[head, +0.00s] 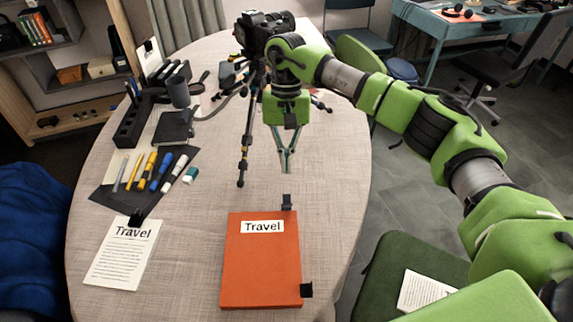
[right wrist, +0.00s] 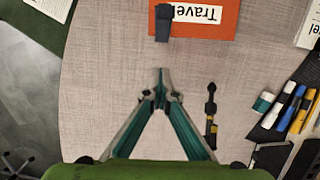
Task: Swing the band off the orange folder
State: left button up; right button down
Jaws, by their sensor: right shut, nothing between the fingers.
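The orange folder (head: 262,265) lies flat at the table's front, with a white "Travel" label. Its edge also shows in the right wrist view (right wrist: 203,31), upside down. A dark clip-like piece (head: 287,201) stands at its far edge, also in the right wrist view (right wrist: 163,22). Another dark piece (head: 306,290) sits at its lower right corner. I cannot make out a band stretched across the cover. My right gripper (head: 286,170) is shut and empty, above the table just beyond the folder's far edge; its tips show in the wrist view (right wrist: 161,76). My left gripper is out of view.
A camera on a tripod (head: 247,145) stands close left of my right gripper. A "Travel" sheet (head: 122,253) lies left of the folder. Several pens and markers (head: 152,172) lie on a dark mat. A green chair (head: 400,270) is at the right.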

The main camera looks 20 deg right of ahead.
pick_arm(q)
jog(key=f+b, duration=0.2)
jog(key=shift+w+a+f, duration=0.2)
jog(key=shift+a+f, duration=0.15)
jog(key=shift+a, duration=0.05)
pick_arm(e)
jog(key=shift+w+d+f, duration=0.2)
jog(key=shift+w+f, duration=0.3)
jog(key=shift+w, duration=0.1)
jog(key=shift+w+d+f, duration=0.15)
jog(key=shift+w+f, duration=0.3)
jog(key=shift+w, duration=0.15)
jog(key=c, duration=2)
grip_release()
jog(key=shift+c, duration=0.2)
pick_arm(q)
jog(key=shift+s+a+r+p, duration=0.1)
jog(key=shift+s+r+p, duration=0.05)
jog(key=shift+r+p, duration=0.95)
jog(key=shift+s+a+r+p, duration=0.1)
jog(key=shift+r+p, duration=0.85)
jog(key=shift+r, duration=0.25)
pick_arm(e)
jog(key=s+v, duration=0.1)
jog(key=v, duration=0.7)
jog(key=shift+s+a+r, duration=0.15)
jog(key=shift+s+a, duration=0.15)
jog(key=shift+s, duration=0.15)
